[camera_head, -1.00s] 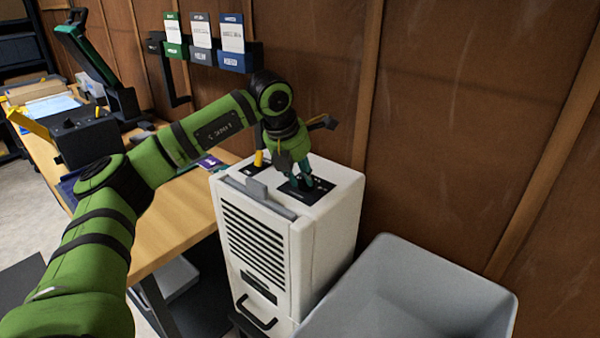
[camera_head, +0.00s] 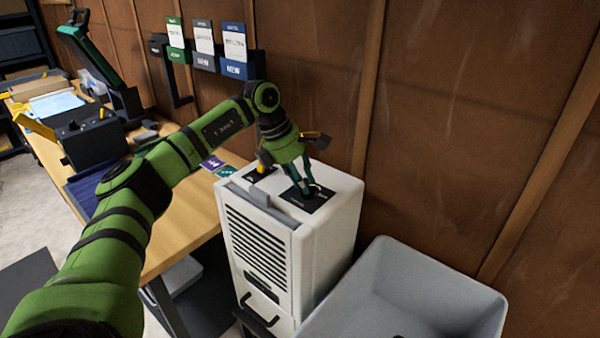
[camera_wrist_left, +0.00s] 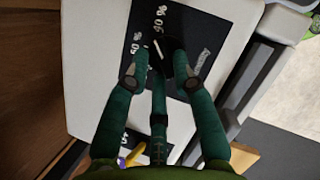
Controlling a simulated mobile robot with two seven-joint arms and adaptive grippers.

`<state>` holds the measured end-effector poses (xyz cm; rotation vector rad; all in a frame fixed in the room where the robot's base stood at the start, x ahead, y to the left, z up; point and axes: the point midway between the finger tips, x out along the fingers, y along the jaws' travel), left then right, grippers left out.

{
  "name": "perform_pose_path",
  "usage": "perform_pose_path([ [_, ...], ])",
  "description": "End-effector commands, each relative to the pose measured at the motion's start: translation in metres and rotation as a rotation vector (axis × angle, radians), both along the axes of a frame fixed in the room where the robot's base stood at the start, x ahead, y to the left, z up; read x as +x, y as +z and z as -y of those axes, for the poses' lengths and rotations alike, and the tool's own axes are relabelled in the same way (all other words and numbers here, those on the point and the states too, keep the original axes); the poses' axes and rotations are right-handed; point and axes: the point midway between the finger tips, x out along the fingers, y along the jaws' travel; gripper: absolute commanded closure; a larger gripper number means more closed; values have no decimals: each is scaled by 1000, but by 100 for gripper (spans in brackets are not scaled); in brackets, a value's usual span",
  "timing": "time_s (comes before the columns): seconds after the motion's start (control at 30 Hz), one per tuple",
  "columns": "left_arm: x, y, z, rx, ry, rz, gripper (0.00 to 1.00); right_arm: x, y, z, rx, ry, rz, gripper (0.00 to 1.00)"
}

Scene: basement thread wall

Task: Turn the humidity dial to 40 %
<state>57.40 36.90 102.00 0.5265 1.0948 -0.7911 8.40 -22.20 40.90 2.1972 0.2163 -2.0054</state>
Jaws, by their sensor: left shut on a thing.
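The humidity dial (camera_wrist_left: 158,49) is a small dark knob with a white pointer line. It sits on a black panel (camera_head: 318,201) on top of a white dehumidifier (camera_head: 338,232). The pointer slants towards the upper-left side, between these labels. My left gripper (camera_head: 308,190) points down at the panel with its fingers shut on the dial. It also shows in the left wrist view (camera_wrist_left: 162,66). My right gripper is out of view.
A yellow-marked control (camera_head: 262,165) stands on a second black panel beside my wrist. A grey bin (camera_head: 440,290) stands right of the dehumidifier. The wooden workbench (camera_head: 185,225) is at the left, and the brown wall (camera_head: 440,130) is close behind.

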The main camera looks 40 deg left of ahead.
Motion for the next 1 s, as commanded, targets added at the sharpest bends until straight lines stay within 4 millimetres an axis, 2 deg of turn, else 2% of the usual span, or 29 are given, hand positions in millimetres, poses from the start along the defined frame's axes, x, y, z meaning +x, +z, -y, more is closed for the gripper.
perform_pose_path([
  [0.03, 4, 8, 7, -15, -40, 14, 100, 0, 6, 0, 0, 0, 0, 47],
  [0.4, 5, 6, 7, -13, -216, 16, 100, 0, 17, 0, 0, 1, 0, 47],
  [0.97, 5, 4, 7, -11, -251, 14, 100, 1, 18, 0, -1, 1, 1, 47],
  [1.0, 5, 4, 7, -11, -251, 14, 71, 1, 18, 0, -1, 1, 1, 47],
])
